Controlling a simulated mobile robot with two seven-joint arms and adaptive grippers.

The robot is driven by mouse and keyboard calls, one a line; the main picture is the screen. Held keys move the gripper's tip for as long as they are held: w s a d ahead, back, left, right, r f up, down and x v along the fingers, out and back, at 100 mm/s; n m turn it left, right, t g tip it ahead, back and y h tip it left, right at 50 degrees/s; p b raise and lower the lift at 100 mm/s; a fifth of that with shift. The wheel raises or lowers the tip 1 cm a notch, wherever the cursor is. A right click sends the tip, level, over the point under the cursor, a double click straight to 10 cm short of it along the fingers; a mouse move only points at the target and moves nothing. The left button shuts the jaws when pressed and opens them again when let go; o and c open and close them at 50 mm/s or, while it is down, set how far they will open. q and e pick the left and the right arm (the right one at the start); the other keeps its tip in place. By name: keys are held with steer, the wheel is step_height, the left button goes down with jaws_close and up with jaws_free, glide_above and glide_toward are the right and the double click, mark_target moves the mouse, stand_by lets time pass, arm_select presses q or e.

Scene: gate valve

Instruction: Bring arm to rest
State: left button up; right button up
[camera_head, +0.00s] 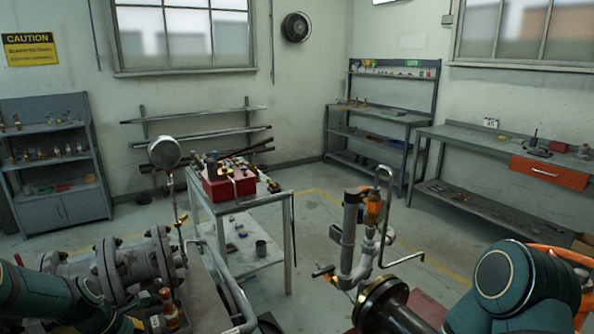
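My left arm (45,302) shows at the bottom left corner as dark teal links. My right arm (515,285) shows at the bottom right as a large teal joint. Neither gripper is in view. A grey flanged valve body (125,262) lies at the lower left, close to my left arm. A vertical pipe assembly with an orange part (374,208) stands at the lower centre right, above a dark round flange (382,300). It stands to the left of my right arm. A round gauge (164,152) rises on a thin stem above the grey valve body.
A small metal table (265,200) with a red toolbox (230,184) stands in the middle. A shelf unit (58,200) stands at the left wall. Workbenches (480,148) line the back right, one with an orange drawer (543,173). Floor between table and benches is clear.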

arm_select(q)
steer(key=d+f+m, duration=0.2)
steer(key=d+f, duration=0.1)
steer(key=s+d+f+m, duration=0.1)
steer(key=d+f+m, duration=0.2)
steer(key=s+d+f+m+g, duration=0.1)
steer(key=d+f+m, duration=0.1)
steer(key=d+f, duration=0.1)
steer(key=shift+s+d+f+m, duration=0.1)
steer(key=shift+d+f+m, duration=0.25)
steer(key=shift+f, duration=0.2)
steer(key=s+d+f+m, duration=0.3)
steer(key=s+d+m, duration=0.3)
steer(key=d+m, duration=0.1)
steer(key=s+d+f+m, duration=0.4)
steer(key=s+d+m, duration=0.2)
steer(key=d+m, duration=0.1)
steer(key=shift+s+d+f, duration=0.2)
steer(key=shift+s+d, duration=0.05)
steer(key=shift+d, duration=0.3)
steer(key=shift+m, duration=0.25)
